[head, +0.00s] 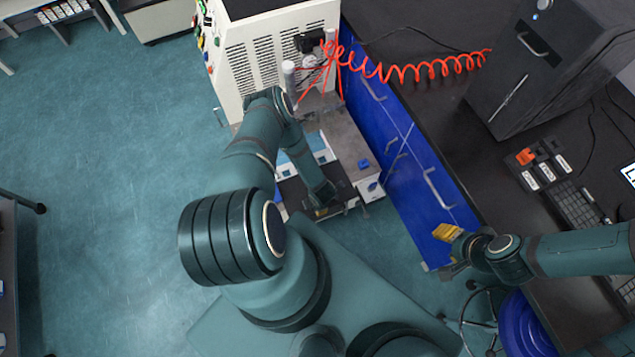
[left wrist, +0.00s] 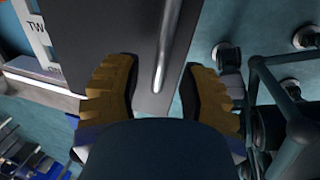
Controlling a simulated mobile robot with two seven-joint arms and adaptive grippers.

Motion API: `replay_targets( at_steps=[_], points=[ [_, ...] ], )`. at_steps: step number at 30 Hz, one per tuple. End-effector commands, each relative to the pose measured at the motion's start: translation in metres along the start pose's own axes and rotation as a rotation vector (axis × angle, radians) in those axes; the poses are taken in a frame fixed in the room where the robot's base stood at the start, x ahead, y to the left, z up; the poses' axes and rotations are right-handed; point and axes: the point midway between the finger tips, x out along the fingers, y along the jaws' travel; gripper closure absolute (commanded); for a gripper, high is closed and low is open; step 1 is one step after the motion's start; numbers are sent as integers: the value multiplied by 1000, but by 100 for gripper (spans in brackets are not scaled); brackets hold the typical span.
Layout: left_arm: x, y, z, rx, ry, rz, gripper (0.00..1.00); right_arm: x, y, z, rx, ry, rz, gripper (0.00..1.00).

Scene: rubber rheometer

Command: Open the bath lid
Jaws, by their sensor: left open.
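The bath lid looks to be the dark flat panel (head: 294,194) at the front of the machine in the head view. In the left wrist view the dark grey panel (left wrist: 125,45) carries a slim metal bar handle (left wrist: 166,48). My left gripper (head: 322,208) is over the panel's front part in the head view. In the left wrist view its yellow and black fingers (left wrist: 160,92) are apart, with the handle's end between and ahead of them; no contact shows. My right gripper (head: 448,245) is off to the right, beside the blue drawers, its finger gap unclear.
The white machine (head: 265,60) stands behind the bath, with a red coiled hose (head: 410,70) running right. Blue drawers (head: 405,150) with handles border the bath's right side. A small blue item (head: 363,163) lies right of the lid. Open floor (head: 110,150) is at left.

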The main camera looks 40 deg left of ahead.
Motion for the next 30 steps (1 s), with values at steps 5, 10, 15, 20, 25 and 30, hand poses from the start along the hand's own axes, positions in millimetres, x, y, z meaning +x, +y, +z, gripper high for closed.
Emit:
replay_targets(
  at_steps=[5,10,15,20,25,30],
  points=[
    [-12,1,1,0,-1,0,59,0,0,0,0,0,0,53],
    [-41,1,1,1,-2,0,59,0,0,0,0,0,0,53],
    [-74,1,1,2,-2,0,59,0,0,0,0,0,0,53],
    [-101,0,1,1,-1,0,59,0,0,0,0,0,0,53],
    [-116,0,0,1,-1,0,59,0,0,0,0,0,0,53],
    [-120,0,0,0,-1,0,59,0,0,0,0,0,0,53]
  ],
)
